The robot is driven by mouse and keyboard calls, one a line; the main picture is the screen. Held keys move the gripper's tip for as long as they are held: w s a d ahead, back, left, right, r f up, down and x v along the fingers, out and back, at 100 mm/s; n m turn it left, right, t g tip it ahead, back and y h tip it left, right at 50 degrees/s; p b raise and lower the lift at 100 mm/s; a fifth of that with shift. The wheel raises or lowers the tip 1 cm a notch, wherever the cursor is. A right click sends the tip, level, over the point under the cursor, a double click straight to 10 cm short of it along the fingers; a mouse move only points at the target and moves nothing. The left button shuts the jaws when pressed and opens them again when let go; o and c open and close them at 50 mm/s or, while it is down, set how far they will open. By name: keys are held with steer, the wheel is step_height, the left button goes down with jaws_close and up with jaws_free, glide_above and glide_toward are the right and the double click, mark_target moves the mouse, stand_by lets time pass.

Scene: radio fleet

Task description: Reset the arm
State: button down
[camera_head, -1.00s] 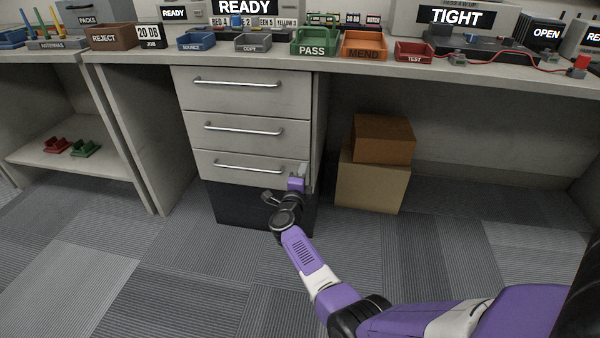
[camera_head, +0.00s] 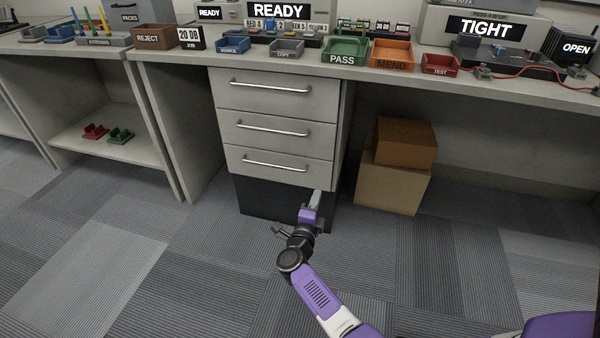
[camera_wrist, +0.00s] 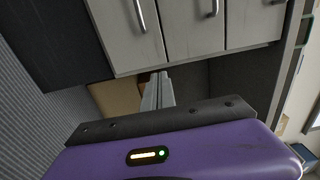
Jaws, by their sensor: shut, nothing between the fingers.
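My gripper (camera_head: 315,200) is low in front of the drawer unit (camera_head: 280,133), near its dark base, and holds nothing. In the wrist view its pale fingers (camera_wrist: 157,92) are together, pointing past the drawers toward the space under the bench. My purple arm reaches in from the bottom right of the head view. I cannot tell how much gap there is between the fingertips and the drawer unit.
The bench above bears a green PASS tray (camera_head: 345,51), an orange MEND tray (camera_head: 391,56) and a red TEST tray (camera_head: 440,65). Stacked cardboard boxes (camera_head: 393,185) stand under the bench to the right. The carpet (camera_head: 120,270) on the left is clear.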

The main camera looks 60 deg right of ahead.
steer(key=shift+a, duration=0.1)
steer(key=w+a+r+n+t, duration=0.2)
steer(key=w+r+n+t, duration=0.2)
steer(key=r, duration=0.2)
steer(key=s+a+r+n+t+y, duration=0.2)
steer(key=a+n+t, duration=0.1)
steer(key=a+n, duration=0.2)
steer(key=s+a+r+n+t+y, duration=0.2)
steer(key=a+r+n+t, duration=0.1)
steer(key=a+n, duration=0.15)
steer(key=s+a+r+n+t+y, duration=0.1)
steer(key=s+a+n+t+y, duration=0.2)
steer(key=s+a+n+y, duration=0.95)
steer(key=s+a+r+n+g, duration=0.2)
steer(key=s+a+n, duration=0.1)
steer(key=s+a, duration=0.55)
steer(key=s+a+r+n+g, duration=0.1)
steer(key=s+a+n+g, duration=0.2)
steer(key=s+a, duration=0.55)
steer(key=s+d+r+p, duration=0.1)
steer(key=d+r+p, duration=0.2)
steer(key=r+p, duration=2.7)
steer(key=shift+s+r+t, duration=0.15)
steer(key=shift+s+t, duration=0.05)
steer(key=shift+t, duration=0.1)
